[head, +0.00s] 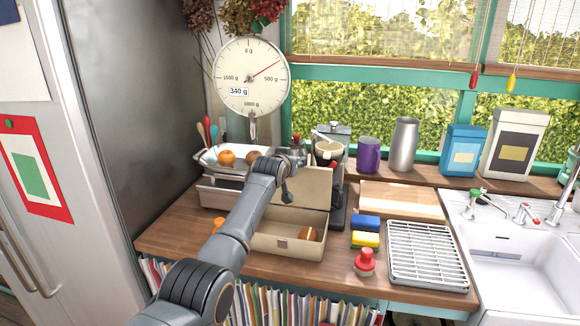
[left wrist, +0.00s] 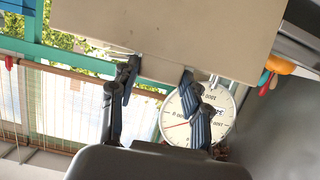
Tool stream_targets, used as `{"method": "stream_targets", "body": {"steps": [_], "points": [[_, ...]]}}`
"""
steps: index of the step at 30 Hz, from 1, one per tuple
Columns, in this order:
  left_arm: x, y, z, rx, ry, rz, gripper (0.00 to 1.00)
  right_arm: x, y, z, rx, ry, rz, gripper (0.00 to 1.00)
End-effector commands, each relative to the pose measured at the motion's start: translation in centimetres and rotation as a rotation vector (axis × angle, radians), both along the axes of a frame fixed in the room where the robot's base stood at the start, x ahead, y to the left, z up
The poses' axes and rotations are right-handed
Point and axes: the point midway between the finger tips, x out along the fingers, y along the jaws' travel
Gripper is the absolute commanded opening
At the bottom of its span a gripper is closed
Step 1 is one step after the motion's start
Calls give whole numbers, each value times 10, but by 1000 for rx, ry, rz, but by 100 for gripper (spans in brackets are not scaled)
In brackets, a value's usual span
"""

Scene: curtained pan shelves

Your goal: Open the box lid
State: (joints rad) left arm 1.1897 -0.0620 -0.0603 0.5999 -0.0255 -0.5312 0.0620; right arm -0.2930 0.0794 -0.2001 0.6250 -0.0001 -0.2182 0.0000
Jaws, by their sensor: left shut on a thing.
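A beige box (head: 275,241) sits on the wooden counter with its front side facing me. Its lid (head: 306,187) stands raised, roughly upright, at the back of the box. My left gripper (head: 287,184) is at the lid's upper left edge. In the left wrist view the fingers of my left gripper (left wrist: 158,80) close on a tab at the edge of the lid (left wrist: 170,32). The fingertips are partly hidden by my arm in the head view. My right gripper is not in view.
A hanging dial scale (head: 251,77) with a pan of fruit (head: 227,158) stands behind at left. Yellow and blue sponges (head: 365,239), a red-topped item (head: 365,262) and a white rack (head: 427,254) lie to the right. A sink (head: 515,270) is far right.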

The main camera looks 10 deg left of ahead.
Motion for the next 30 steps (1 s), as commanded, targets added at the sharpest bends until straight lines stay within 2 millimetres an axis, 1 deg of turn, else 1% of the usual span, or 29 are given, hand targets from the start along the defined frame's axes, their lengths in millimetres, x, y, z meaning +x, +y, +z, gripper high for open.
{"method": "stream_targets", "body": {"steps": [1, 9, 20, 21, 24, 30], "points": [[3, 0, 10, 0, -20, -1, 0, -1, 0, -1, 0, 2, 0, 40], [6, -1, 13, 0, -24, -2, 0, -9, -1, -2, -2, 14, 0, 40], [6, -1, 14, 0, -27, -2, 0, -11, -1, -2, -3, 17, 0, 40], [6, -1, 14, 0, -27, -2, 51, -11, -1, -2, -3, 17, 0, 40], [6, -1, 13, -1, -25, -1, 70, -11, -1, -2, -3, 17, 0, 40], [6, -1, 9, 0, -16, -1, 70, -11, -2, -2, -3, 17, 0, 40]]}}
